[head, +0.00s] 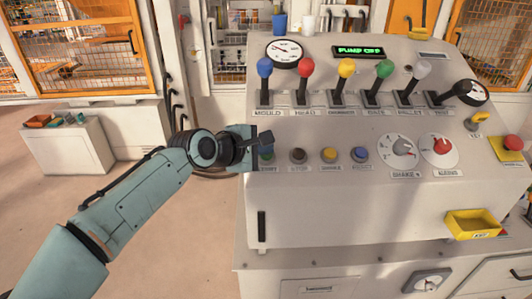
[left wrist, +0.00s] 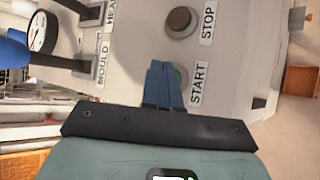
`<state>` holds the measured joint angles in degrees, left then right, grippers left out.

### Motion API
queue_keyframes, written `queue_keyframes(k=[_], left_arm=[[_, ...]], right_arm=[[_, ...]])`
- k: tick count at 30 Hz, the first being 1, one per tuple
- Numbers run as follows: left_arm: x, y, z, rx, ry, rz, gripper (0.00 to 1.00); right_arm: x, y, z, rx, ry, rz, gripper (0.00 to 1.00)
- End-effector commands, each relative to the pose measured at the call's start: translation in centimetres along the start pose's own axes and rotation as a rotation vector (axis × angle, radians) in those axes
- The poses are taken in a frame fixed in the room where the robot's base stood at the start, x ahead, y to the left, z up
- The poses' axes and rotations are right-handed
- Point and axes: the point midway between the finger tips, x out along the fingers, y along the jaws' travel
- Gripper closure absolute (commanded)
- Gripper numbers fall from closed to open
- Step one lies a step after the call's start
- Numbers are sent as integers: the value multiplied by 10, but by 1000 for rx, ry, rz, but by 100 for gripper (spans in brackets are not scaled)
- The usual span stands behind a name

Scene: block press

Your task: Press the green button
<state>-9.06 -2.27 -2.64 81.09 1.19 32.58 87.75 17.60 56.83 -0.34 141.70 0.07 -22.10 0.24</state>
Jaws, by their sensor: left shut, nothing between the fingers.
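The green button (head: 267,154) is marked START and sits at the left end of the button row on the sloped console. My left gripper (head: 266,138) is shut and empty, at the console's left edge over this button, and hides part of it. In the left wrist view the shut fingers (left wrist: 163,68) cover most of the green button (left wrist: 180,74), with a thin green edge showing beside them. I cannot tell whether the fingertips touch it. My right gripper is not in view.
The dark STOP button (head: 298,156), a yellow button (head: 329,155) and a blue button (head: 360,155) continue the row to the right. Levers with coloured knobs, such as the blue one (head: 264,67), stand behind. A yellow tray (head: 472,224) is at the front right.

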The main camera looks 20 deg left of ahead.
Motion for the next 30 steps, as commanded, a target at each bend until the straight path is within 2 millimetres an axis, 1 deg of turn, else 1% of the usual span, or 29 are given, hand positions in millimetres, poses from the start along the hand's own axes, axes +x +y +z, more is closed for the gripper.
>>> queue_keyframes(k=[30], left_arm=[[7, -5, -5, 0, 1, -1, 100]], right_arm=[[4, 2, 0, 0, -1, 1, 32]])
